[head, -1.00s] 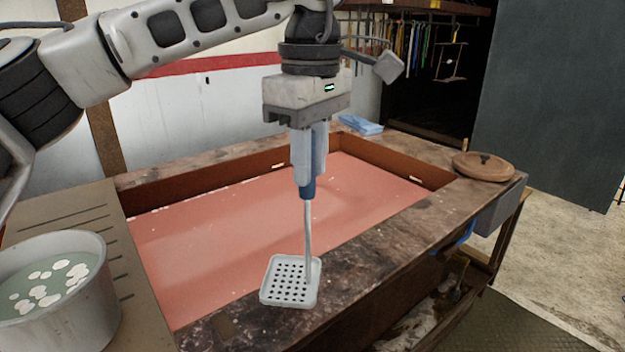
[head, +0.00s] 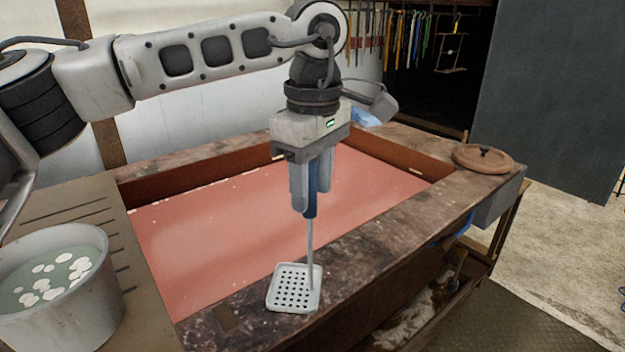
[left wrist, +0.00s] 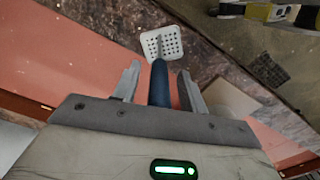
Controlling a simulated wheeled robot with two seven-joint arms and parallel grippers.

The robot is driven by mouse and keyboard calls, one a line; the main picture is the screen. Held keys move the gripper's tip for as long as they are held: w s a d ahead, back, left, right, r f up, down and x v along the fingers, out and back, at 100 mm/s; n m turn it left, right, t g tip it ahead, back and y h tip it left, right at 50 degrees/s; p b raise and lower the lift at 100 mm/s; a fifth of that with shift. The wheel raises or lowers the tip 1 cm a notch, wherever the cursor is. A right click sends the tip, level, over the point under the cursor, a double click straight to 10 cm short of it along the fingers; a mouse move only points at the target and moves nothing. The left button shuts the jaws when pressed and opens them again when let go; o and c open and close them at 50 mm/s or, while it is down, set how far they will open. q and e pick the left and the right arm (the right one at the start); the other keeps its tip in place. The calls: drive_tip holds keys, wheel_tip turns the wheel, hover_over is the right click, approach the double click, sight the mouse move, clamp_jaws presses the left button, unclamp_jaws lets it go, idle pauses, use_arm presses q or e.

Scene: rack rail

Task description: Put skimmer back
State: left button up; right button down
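The skimmer (head: 294,288) has a blue handle, a thin metal shaft and a square white perforated head. My left gripper (head: 312,198) points down with one finger on each side of the handle and carries the skimmer upright. The left wrist view shows the fingers (left wrist: 159,78) flanking the handle, with slim gaps seen beside it, and the skimmer head (left wrist: 161,43) beyond. The head appears over the table's near rim; I cannot tell if it touches. A rail (head: 425,8) with hanging tools is at the back right. My right gripper is not in view.
A metal pot (head: 62,318) with liquid and white discs stands at left. The sunken pink table bed (head: 230,235) has a dark raised rim (head: 385,240). A round wooden lid (head: 483,159) sits on the right corner. A blue cloth (head: 362,118) lies at the back.

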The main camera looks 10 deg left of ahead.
use_arm(q)
drive_tip(key=shift+r, duration=0.15)
wheel_tip(320, 180, up, 12)
drive_tip(key=shift+d+r, duration=0.1)
idle(0.4)
